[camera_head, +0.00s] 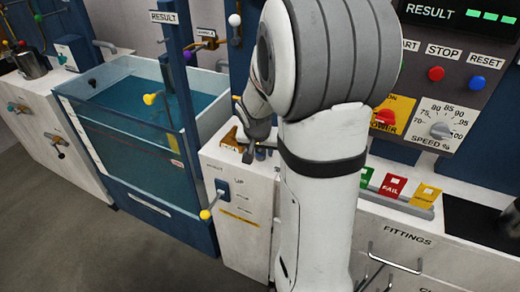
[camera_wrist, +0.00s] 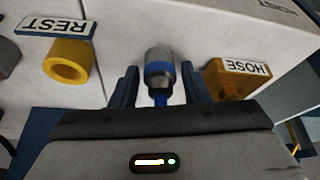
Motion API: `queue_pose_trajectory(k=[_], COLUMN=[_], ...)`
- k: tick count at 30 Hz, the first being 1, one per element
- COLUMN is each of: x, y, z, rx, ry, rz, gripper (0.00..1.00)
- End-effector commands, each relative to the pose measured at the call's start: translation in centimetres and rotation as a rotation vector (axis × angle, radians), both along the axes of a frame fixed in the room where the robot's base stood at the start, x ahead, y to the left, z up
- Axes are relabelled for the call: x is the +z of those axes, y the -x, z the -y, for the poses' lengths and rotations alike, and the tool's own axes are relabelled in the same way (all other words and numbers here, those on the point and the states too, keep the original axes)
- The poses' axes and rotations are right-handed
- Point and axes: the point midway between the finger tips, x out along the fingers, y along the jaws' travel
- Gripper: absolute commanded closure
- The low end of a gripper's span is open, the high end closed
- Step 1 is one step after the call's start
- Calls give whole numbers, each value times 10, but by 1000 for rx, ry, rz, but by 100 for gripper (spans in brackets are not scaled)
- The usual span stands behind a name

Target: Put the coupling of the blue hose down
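The coupling of the blue hose (camera_wrist: 160,68) is a silver cylinder with a blue band, and blue hose shows below it in the wrist view. It is over the white top (camera_wrist: 205,30), between the yellow REST ring (camera_wrist: 68,62) and the yellow HOSE holder (camera_wrist: 235,78). My gripper (camera_wrist: 160,78) has a finger on each side of the coupling, with a narrow gap visible at both sides, so it looks open around it. In the head view my gripper (camera_head: 252,148) is low over the white cabinet; the coupling is not clear there. Whether the coupling touches the surface is hard to tell.
A water tank (camera_head: 130,130) stands left of the cabinet (camera_head: 240,215). A blue switch with a yellow-tipped lever (camera_head: 207,212) sticks out of the cabinet front. Green, red and yellow trays (camera_head: 395,188) and a control panel (camera_head: 440,75) are at the right.

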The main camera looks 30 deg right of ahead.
Motion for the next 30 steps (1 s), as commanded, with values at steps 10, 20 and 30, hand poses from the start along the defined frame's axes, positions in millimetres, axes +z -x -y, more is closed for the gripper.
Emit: queue_pose_trajectory(k=[10,20,30], x=[1,48,104], y=[0,13,32], z=[-1,-11,-26], rx=[1,3,4], ry=[0,2,1], rz=[0,6,2], gripper=[50,50,50])
